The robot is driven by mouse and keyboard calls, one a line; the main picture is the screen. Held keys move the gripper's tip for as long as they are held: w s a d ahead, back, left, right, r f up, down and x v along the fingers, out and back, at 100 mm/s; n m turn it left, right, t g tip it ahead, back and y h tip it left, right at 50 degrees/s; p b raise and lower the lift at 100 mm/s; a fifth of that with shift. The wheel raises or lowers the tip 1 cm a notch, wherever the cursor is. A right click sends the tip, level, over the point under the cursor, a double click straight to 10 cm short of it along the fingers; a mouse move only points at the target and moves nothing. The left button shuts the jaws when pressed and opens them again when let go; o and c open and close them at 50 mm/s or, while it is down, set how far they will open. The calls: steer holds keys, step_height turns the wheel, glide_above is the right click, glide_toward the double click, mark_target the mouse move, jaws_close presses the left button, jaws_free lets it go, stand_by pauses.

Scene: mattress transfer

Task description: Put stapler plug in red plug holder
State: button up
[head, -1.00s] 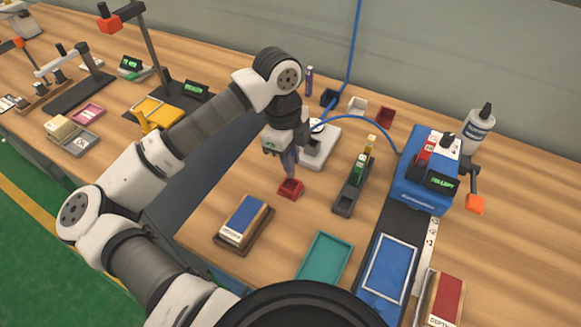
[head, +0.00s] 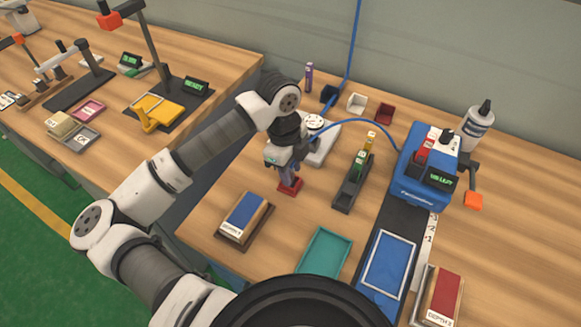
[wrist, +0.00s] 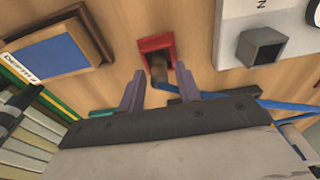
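The red plug holder (head: 290,187) is a small red box on the table, left of the grey rack. In the wrist view the red holder (wrist: 155,43) lies just beyond my fingertips. A dark brownish plug (wrist: 159,70) stands at the holder's opening, with a blue cable (wrist: 225,97) running right beneath my gripper. How deep the plug sits is hard to tell. My gripper (wrist: 160,78) is open, its two purple-grey fingers apart on either side of the plug, with gaps visible. In the head view my gripper (head: 288,174) is low, directly over the holder, hiding the plug.
A blue machine (head: 424,175) with a blue cable stands right. Near it are a grey rack (head: 350,187), teal tray (head: 325,252) and blue-topped block (head: 243,215). White (head: 357,103) and dark red (head: 384,113) holders stand behind. A white device (head: 322,150) is close behind my gripper.

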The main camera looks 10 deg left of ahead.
steer(key=shift+o, duration=0.2)
steer(key=shift+r, duration=0.1)
steer(key=shift+r+p, duration=0.2)
steer(key=shift+p, duration=0.15)
step_height(320, 180, up, 12)
steer(key=a+b, duration=0.1)
steer(key=b, duration=0.2)
steer(key=shift+w+a+f, duration=0.15)
steer(key=shift+w, duration=0.1)
steer(key=shift+f, duration=0.1)
